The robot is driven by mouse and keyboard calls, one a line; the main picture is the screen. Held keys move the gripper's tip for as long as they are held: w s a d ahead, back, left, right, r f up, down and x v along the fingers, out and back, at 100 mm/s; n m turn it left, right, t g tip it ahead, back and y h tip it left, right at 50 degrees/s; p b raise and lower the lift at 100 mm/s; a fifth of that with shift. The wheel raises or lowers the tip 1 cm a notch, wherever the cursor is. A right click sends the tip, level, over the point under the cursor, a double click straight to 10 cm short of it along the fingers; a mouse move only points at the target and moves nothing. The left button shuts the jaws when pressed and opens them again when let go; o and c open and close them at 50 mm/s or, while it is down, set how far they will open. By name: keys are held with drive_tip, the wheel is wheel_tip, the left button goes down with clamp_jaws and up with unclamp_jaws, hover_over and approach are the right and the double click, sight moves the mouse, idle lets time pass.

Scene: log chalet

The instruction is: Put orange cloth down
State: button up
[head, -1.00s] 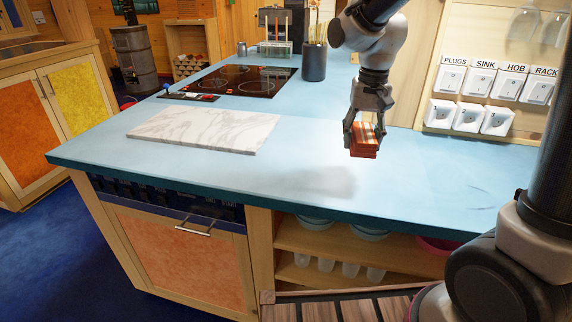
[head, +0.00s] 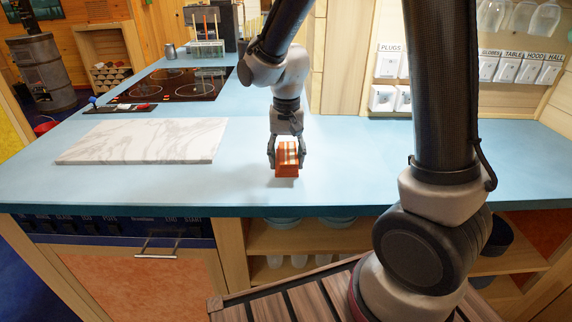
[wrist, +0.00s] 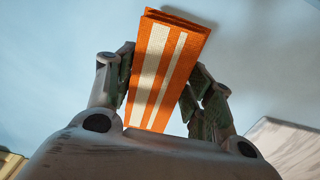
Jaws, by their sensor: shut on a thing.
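The orange cloth (head: 287,170) is folded into a small block with white stripes. My gripper (head: 286,152) is shut on it from both sides, pointing down over the blue counter (head: 340,180). The cloth is at or just above the counter top; I cannot tell if it touches. In the wrist view the cloth (wrist: 165,70) sits between both fingers, with the blue surface behind it.
A white marble board (head: 145,140) lies to the left of the cloth. The black hob (head: 180,84) is farther back. Wall switches (head: 510,68) are at the right. The counter around the cloth is clear.

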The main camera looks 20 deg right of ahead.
sight(287, 152)
drive_tip(key=shift+f, duration=1.2)
drive_tip(key=shift+f, duration=0.2)
drive_tip(key=o, duration=1.3)
drive_tip(key=shift+c, duration=0.2)
drive_tip(key=shift+r, duration=0.1)
wheel_tip(287, 152, up, 12)
drive_tip(key=shift+r, duration=0.15)
drive_tip(key=s+d+r+n+t, duration=0.1)
drive_tip(key=s+d+r+t, duration=0.1)
drive_tip(key=s+d, duration=0.5)
drive_tip(key=s+d+r+n+t, duration=0.2)
drive_tip(key=s+d+r, duration=0.3)
drive_tip(key=s+d, duration=0.3)
drive_tip(key=s, duration=0.4)
drive_tip(key=shift+n, duration=0.3)
